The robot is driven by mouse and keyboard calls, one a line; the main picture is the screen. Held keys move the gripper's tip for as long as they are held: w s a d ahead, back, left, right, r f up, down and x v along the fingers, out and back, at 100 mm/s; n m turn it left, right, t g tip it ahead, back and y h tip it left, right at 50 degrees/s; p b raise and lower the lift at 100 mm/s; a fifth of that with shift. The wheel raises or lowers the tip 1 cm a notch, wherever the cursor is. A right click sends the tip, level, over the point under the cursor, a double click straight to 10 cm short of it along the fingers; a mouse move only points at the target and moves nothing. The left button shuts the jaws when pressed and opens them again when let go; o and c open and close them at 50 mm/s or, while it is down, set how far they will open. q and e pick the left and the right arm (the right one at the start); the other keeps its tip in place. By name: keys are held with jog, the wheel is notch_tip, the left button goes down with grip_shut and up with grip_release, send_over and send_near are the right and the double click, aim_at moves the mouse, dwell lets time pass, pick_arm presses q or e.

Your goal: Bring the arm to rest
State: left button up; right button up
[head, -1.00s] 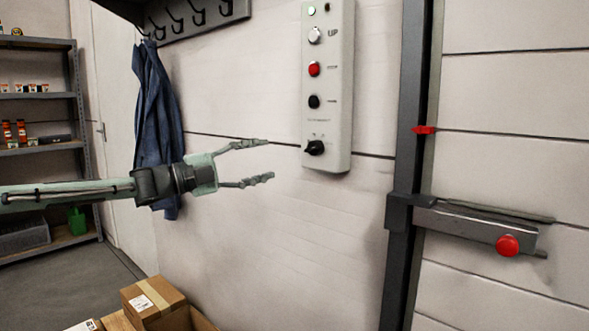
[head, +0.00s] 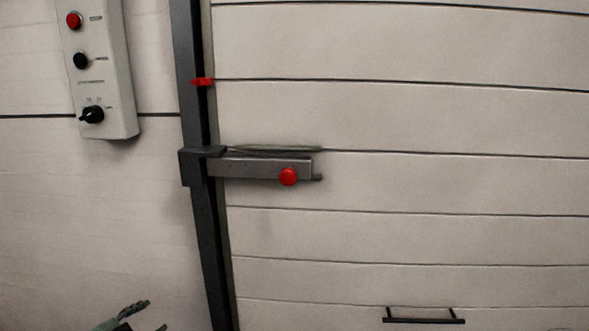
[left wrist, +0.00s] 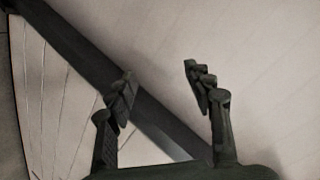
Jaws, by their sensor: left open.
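My left gripper (head: 150,315) shows at the bottom left of the head view, cut off by the lower edge. Its fingers are spread and nothing is between them. In the left wrist view the two fingers (left wrist: 165,95) stand apart and empty, with the dark door post (left wrist: 75,40) and pale wall behind them. The gripper is below the control box (head: 105,70) and left of the post, apart from both. The rest of my left arm is out of the frame. My right gripper is not in view.
A grey latch bar with a red knob (head: 288,177) sits on the panelled door (head: 420,110). A red tab (head: 203,82) is on the post (head: 190,115). A dark handle (head: 423,317) is low on the door. The wall below the box is clear.

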pick_arm(q)
jog(key=s+d+f+n+g+y, duration=0.1)
jog(key=s+d+f+n+g, duration=0.15)
jog(key=s+f, duration=0.7)
jog(key=s+d+f+n+g+y, duration=0.2)
jog(key=s+f+n+g, duration=0.1)
jog(key=s+f, duration=0.65)
jog(key=s+d+f+n+g, duration=0.1)
jog(key=s+f+g, duration=0.1)
jog(key=s+f, duration=0.3)
jog(key=s+d+f+n+g, duration=0.2)
jog(key=s+f, duration=0.3)
jog(key=s, duration=0.6)
jog(key=shift+d+f+g, duration=0.15)
jog(key=shift+f+g, duration=0.2)
jog(key=shift+g, duration=0.1)
